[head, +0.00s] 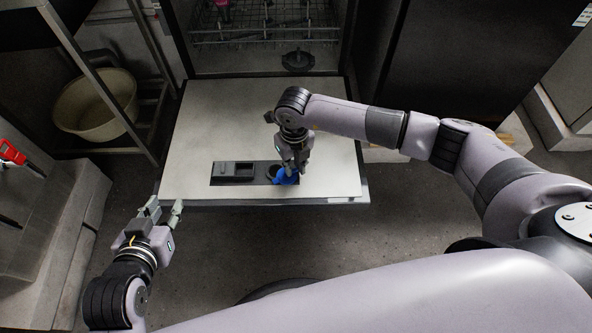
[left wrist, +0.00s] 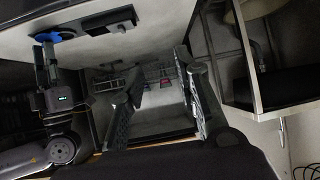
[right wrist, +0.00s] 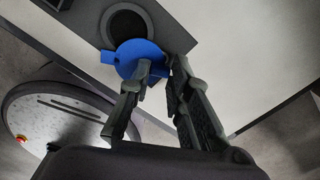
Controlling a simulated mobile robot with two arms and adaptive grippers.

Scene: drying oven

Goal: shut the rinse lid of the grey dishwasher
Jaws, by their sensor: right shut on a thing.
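The dishwasher door (head: 215,120) is folded down flat, with a black dispenser panel (head: 232,181) set in its inner face. The blue rinse lid (head: 287,178) is at the right end of the panel, swung off the round dark opening (right wrist: 127,27), which is largely uncovered. My right gripper (head: 297,168) is shut on the lid's blue tab; in the right wrist view its fingers (right wrist: 160,68) are at the lid (right wrist: 138,55). My left gripper (head: 165,211) is open and empty, by the door's front left corner. The lid also shows in the left wrist view (left wrist: 52,38).
The dishwasher interior with a wire rack (head: 265,35) is behind the door. A metal shelf frame with a beige basin (head: 95,105) stands at the left. A dark cabinet (head: 470,55) is at the back right. Much of the door's surface is bare.

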